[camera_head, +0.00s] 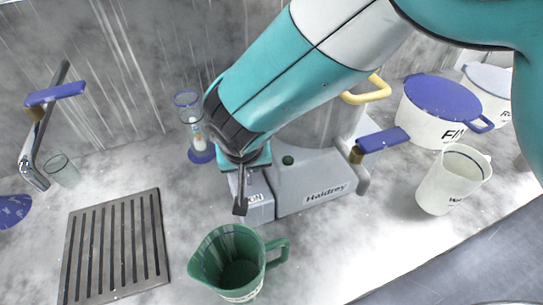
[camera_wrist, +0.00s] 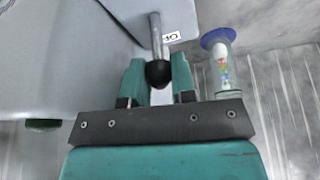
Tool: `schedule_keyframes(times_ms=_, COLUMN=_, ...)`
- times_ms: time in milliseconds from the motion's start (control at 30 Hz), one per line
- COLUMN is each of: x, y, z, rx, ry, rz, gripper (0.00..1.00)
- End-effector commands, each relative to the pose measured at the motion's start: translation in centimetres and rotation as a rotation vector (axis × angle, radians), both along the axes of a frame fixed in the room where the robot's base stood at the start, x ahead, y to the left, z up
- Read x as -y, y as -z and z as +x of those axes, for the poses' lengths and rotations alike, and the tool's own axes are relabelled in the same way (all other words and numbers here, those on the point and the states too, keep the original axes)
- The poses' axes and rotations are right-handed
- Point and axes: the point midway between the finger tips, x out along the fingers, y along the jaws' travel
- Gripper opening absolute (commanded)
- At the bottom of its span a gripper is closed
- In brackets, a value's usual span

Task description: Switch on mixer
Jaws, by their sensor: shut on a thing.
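The grey mixer (camera_head: 310,180), marked "Haidrey", stands in the middle of the counter in the head view. Its grey body fills the upper left of the wrist view (camera_wrist: 60,60). A metal lever (camera_wrist: 156,35) with a black ball knob (camera_wrist: 158,74) stands at its side, beside a small white label (camera_wrist: 171,38) too small to read surely. My gripper (camera_wrist: 158,82) is shut on the knob, one green finger on each side. In the head view my gripper (camera_head: 245,168) is at the mixer's left end, where my arm hides part of it.
A green jug (camera_head: 212,262) stands close in front of the mixer. A blue-ended glass timer (camera_head: 201,155) stands behind left. A dark slotted grate (camera_head: 115,245) lies left. A white jug (camera_head: 452,180) and blue-lidded pot (camera_head: 425,127) stand right.

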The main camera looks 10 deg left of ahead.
Motion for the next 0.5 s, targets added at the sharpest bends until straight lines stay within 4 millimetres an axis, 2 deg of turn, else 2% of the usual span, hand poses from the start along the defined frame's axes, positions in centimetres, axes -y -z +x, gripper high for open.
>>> schedule_keyframes(times_ms=300, x=-0.20, y=-0.05, z=-0.19, rx=0.005, ry=-0.006, rz=0.001, gripper=0.00)
schedule_keyframes(times_ms=333, x=-0.20, y=-0.05, z=-0.19, rx=0.005, ry=-0.005, rz=0.002, gripper=0.32)
schedule_keyframes(times_ms=400, x=-0.19, y=-0.06, z=-0.18, rx=0.005, ry=-0.005, rz=0.002, gripper=0.48)
schedule_keyframes(times_ms=500, x=-0.18, y=-0.05, z=-0.17, rx=0.004, ry=-0.005, rz=0.002, gripper=0.51)
